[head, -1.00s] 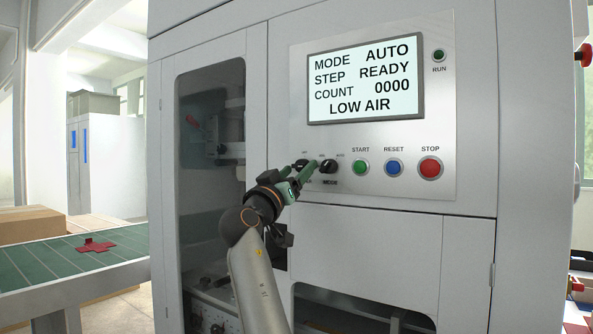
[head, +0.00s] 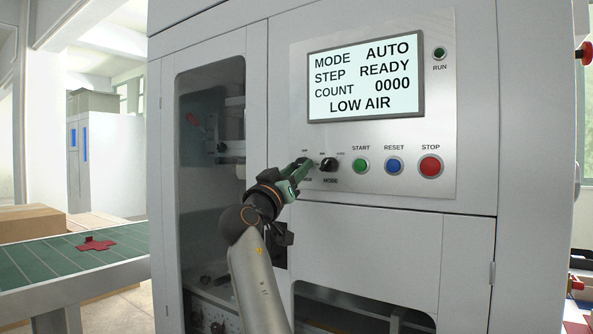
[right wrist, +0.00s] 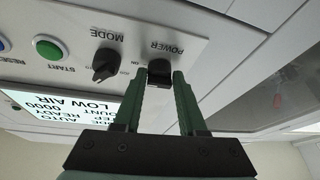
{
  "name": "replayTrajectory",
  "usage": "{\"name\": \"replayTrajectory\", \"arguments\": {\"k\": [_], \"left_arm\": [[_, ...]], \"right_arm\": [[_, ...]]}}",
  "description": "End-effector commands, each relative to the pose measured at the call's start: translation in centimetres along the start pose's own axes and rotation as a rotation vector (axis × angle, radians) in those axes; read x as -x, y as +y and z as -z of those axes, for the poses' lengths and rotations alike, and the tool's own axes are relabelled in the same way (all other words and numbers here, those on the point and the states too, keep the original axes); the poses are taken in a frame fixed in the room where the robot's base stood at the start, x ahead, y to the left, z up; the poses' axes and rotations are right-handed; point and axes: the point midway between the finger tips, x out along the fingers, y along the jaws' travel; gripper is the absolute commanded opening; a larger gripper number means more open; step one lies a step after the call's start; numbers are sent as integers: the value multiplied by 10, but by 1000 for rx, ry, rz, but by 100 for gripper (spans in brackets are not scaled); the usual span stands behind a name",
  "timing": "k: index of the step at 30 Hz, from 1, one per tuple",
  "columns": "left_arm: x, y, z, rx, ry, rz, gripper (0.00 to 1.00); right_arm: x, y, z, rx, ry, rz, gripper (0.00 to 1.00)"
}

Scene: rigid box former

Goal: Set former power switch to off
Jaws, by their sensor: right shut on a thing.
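The power switch is a small black knob on the former's control panel, under the label POWER in the right wrist view (right wrist: 159,70). In the head view (head: 301,162) the fingers partly cover it. My right gripper (head: 303,169) is at the panel, its green fingers shut on the knob from both sides. The right wrist view also shows the fingertips (right wrist: 160,77) on either side of the knob. Which position the knob points to is hard to tell. The screen (head: 364,80) reads MODE AUTO, STEP READY, COUNT 0000, LOW AIR. My left gripper is not in view.
The black MODE knob (head: 328,165) is just right of my fingers. Green START (head: 361,166), blue RESET (head: 394,167) and red STOP (head: 430,167) buttons follow to the right. A green conveyor (head: 70,258) with a red flat piece (head: 96,245) is at the left.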

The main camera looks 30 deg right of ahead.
Motion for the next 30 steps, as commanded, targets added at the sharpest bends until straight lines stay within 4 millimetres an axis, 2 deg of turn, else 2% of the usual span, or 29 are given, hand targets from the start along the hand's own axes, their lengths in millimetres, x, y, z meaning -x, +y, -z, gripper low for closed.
{"name": "replayTrajectory", "arguments": {"k": [8,14,17,25,30], "left_arm": [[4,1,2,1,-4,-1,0],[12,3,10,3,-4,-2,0],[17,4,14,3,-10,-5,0],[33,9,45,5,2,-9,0],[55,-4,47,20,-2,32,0]], "right_arm": [[0,1,1,34,-4,15,0],[-1,3,3,131,-9,57,0],[-2,4,5,204,-13,88,0],[-4,7,9,436,-30,188,0],[-5,9,12,585,-39,252,0]]}}
